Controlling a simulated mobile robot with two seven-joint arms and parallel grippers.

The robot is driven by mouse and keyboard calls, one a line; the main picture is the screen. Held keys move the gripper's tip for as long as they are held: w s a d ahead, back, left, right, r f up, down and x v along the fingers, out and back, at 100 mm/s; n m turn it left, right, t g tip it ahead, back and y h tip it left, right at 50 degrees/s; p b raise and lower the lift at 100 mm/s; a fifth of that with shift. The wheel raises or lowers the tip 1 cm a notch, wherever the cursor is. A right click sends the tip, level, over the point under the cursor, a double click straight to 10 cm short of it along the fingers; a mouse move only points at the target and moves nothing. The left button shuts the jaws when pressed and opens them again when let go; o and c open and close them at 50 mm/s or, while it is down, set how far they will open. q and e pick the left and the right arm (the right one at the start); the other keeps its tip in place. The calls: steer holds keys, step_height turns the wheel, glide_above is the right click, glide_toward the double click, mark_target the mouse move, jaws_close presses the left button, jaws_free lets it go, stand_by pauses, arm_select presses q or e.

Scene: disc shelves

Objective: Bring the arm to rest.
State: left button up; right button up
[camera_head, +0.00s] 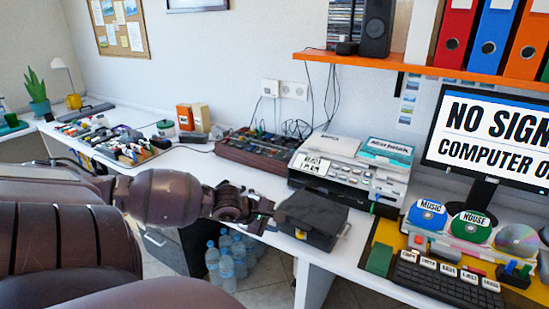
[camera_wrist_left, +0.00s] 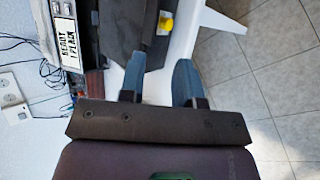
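My left arm reaches in from the left in the head view. Its gripper (camera_head: 264,214) is beside the left end of a black case (camera_head: 318,213) on the desk. In the left wrist view the two blue-grey fingers (camera_wrist_left: 160,80) stand apart, with the white desk edge seen between them and nothing held. The dark case (camera_wrist_left: 122,25) lies ahead of the fingers there; I cannot tell if a finger touches it. My right gripper is in neither view.
A disc machine (camera_head: 340,172) stands behind the case. A keyboard (camera_head: 445,283), disc stands and a monitor (camera_head: 490,135) are at right. An orange shelf (camera_head: 430,68) hangs above. Water bottles (camera_head: 228,262) stand on the floor below the desk (camera_head: 260,181).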

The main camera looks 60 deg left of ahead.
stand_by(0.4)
arm_select(q)
steer(key=d+r+n+t+h, duration=0.2)
steer(key=d+n+t+h, duration=0.3)
steer(key=n, duration=1.1)
steer(key=s+d+f+n+g+y, duration=0.1)
steer(key=s+d+f+n+y, duration=0.3)
steer(key=n, duration=0.7)
steer(key=s+f+n+y, duration=0.25)
steer(key=f+n, duration=0.35)
steer(key=n, duration=0.5)
steer(key=s+d+f+n+g, duration=0.1)
steer(key=s+d+f+n, duration=0.2)
steer(key=d+n, duration=0.3)
steer(key=s+d+f+n+g, duration=0.1)
steer(key=d+f+n, duration=0.3)
steer(key=d, duration=0.5)
steer(key=shift+s+d+f+n+g+p, duration=0.3)
steer(key=shift+s+n+g, duration=0.1)
steer(key=shift+s+n, duration=0.55)
steer(key=shift+w+h, duration=0.1)
steer(key=shift+h, duration=0.15)
